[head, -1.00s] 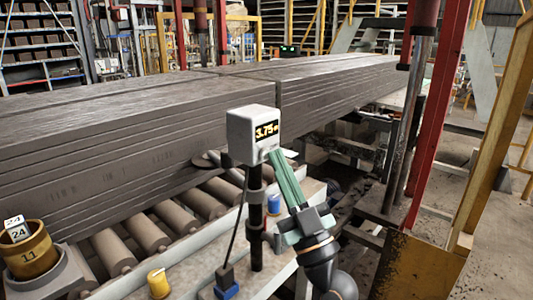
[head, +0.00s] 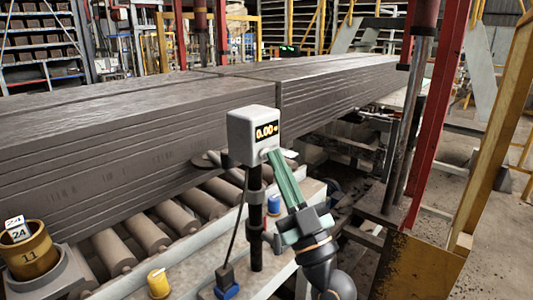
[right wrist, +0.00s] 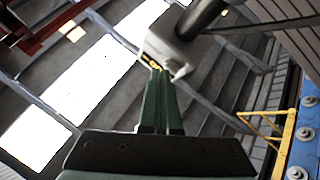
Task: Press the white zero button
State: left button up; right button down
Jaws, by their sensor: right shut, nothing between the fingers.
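A white box (head: 245,138) with a lit display (head: 266,131) reading 0.00 stands on a dark post (head: 256,215). My right gripper (head: 272,155) is shut and empty, its green fingers pointing up at the box's lower front edge, just below the display. In the right wrist view the fingertips (right wrist: 158,73) are close beside a small white knob (right wrist: 181,71) on the box, which looks like the zero button. In the head view the fingertips largely cover that spot, and I cannot tell whether they touch the button. My left gripper is not in view.
Long grey clay slabs (head: 120,130) lie behind the box on a roller conveyor (head: 145,230). A brass cup (head: 28,255) with numbered tags stands at lower left. A red post (head: 440,90) rises at right.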

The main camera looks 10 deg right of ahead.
jog(key=shift+s+d, duration=0.4)
jog(key=shift+s, duration=0.15)
jog(key=s+d, duration=0.1)
jog(key=s, duration=0.1)
jog(key=s+d+p, duration=0.1)
jog(key=s+d, duration=0.1)
dwell(0.4)
dwell(0.4)
notch_tip(320, 180, down, 26)
jog(key=a+f+m+g+h, duration=0.1)
jog(key=m+g+h, duration=0.2)
jog(key=g, duration=0.5)
jog(key=s+d+f+m+g+h, duration=0.1)
jog(key=s+f+g, duration=0.2)
jog(key=s+f, duration=0.5)
jog(key=s+d+f+m+g+h, duration=0.2)
jog(key=s+f+g, duration=0.2)
jog(key=s+f, duration=0.5)
notch_tip(320, 180, down, 7)
jog(key=shift+g+h, duration=0.3)
